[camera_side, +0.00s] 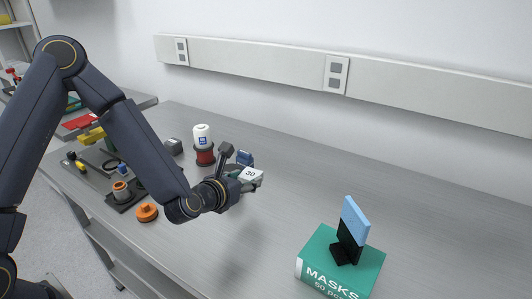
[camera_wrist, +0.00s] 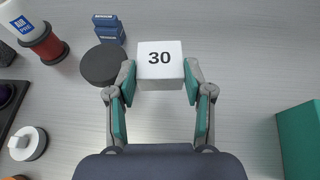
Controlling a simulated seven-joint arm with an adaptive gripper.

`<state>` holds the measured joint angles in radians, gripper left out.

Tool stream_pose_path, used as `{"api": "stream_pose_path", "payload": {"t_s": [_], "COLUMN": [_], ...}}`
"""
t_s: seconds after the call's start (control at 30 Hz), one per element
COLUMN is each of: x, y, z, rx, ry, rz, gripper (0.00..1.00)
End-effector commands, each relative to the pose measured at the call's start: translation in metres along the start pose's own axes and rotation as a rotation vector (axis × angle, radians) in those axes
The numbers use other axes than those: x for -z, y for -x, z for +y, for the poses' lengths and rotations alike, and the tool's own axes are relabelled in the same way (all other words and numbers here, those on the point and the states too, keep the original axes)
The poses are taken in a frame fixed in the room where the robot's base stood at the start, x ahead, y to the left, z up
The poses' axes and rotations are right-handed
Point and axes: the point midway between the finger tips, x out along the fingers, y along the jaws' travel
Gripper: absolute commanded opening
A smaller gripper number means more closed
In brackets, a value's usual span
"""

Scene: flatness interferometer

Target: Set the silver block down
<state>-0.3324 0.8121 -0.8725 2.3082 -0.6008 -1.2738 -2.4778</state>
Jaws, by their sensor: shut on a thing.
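The silver block (camera_wrist: 160,72) is a pale cube marked 30, held between both fingers of my gripper (camera_wrist: 160,84) in the wrist view. In the side view the block (camera_side: 250,175) is at the tip of my gripper (camera_side: 246,180), above the grey bench. My gripper is shut on it from two sides. The underside of the block is hidden, so the height of the gap below it cannot be told exactly.
A black disc (camera_wrist: 103,66) and blue blocks (camera_wrist: 108,29) lie just left of the held block. A red and white cylinder (camera_side: 203,145) stands farther back. A green masks box (camera_side: 365,272) bears a black stand with a blue panel (camera_side: 355,219). The bench between is clear.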

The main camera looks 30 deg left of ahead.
Motion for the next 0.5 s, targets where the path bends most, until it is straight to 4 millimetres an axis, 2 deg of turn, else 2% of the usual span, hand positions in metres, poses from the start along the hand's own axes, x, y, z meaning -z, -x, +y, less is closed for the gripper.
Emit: {"api": "stream_pose_path", "payload": {"t_s": [0.1, 0.3, 0.4, 0.5], "x": [-0.010, -0.025, -0.027, -0.024], "y": [0.027, 0.048, 0.042, 0.020], "z": [-0.010, -0.027, -0.038, -0.046], "rx": [0.012, 0.060, 0.078, 0.080], "ry": [-0.009, -0.023, -0.028, -0.028], "rz": [-0.012, -0.007, -0.001, 0.002], "gripper": [0.02, 0.02, 0.02, 0.02]}}
